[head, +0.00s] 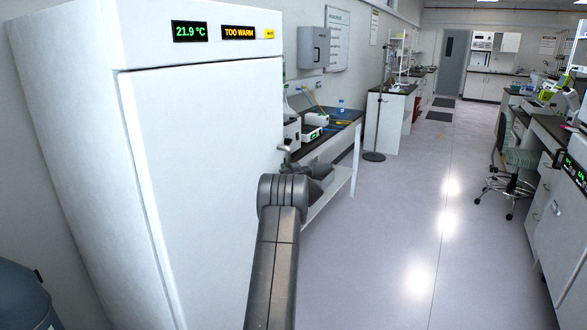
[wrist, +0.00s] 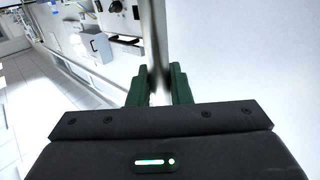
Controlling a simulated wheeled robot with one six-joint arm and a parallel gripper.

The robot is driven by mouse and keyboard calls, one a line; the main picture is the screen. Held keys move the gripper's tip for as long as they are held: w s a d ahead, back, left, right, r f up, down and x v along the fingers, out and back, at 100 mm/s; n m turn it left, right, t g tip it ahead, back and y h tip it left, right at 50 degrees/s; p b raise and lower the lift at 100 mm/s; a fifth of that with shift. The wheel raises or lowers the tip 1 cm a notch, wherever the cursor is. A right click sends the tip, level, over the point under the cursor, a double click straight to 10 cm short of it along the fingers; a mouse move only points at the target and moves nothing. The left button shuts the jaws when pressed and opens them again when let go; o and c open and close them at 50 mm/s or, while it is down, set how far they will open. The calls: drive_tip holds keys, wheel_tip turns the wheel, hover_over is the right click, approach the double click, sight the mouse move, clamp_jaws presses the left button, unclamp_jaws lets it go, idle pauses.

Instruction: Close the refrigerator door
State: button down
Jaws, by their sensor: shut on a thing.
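The refrigerator (head: 75,120) is a tall white cabinet at the left of the head view. Its panel reads 21.9 °C and "TOO WARM". Its white door (head: 205,150) faces me and looks nearly in line with the front; I cannot tell whether a gap is left. The door handle (head: 284,150) is at the door's right edge, mostly hidden behind my arm. In the wrist view the handle (wrist: 154,35) is a grey upright bar beside the white door face (wrist: 240,50). My gripper (wrist: 160,88) is shut on this bar, its dark green fingers on either side.
A bench with instruments (head: 335,130) stands just right of the refrigerator, close to my gripper. A blue-grey bin (head: 22,298) is at the lower left. A stool (head: 508,180) and counters line the right side. The middle floor (head: 420,220) is clear.

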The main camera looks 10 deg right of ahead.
drive_tip(key=shift+w+a+r, duration=0.2)
drive_tip(key=shift+a+r, duration=0.05)
drive_tip(key=shift+a, duration=0.05)
drive_tip(key=shift+w+a+r, duration=0.1)
drive_tip(key=c, duration=1.4)
unclamp_jaws()
drive_tip(key=shift+w+a, duration=0.1)
drive_tip(key=shift+w, duration=0.05)
drive_tip(key=shift+f, duration=0.2)
drive_tip(key=shift+f, duration=0.2)
drive_tip(key=s+b, duration=0.1)
drive_tip(key=s, duration=0.3)
drive_tip(key=s+d+b, duration=0.1)
drive_tip(key=s, duration=0.4)
drive_tip(key=s+d+b, duration=0.1)
drive_tip(key=s, duration=0.4)
drive_tip(key=shift+d+r, duration=0.15)
drive_tip(key=shift+r, duration=0.1)
drive_tip(key=shift+w, duration=0.1)
drive_tip(key=w+p, duration=0.1)
drive_tip(key=w, duration=0.3)
drive_tip(key=w+a+p, duration=0.1)
drive_tip(key=w, duration=0.3)
drive_tip(key=w+a, duration=0.1)
drive_tip(key=w, duration=0.3)
drive_tip(key=shift+w+f+p, duration=0.2)
drive_tip(key=shift+w+p, duration=0.2)
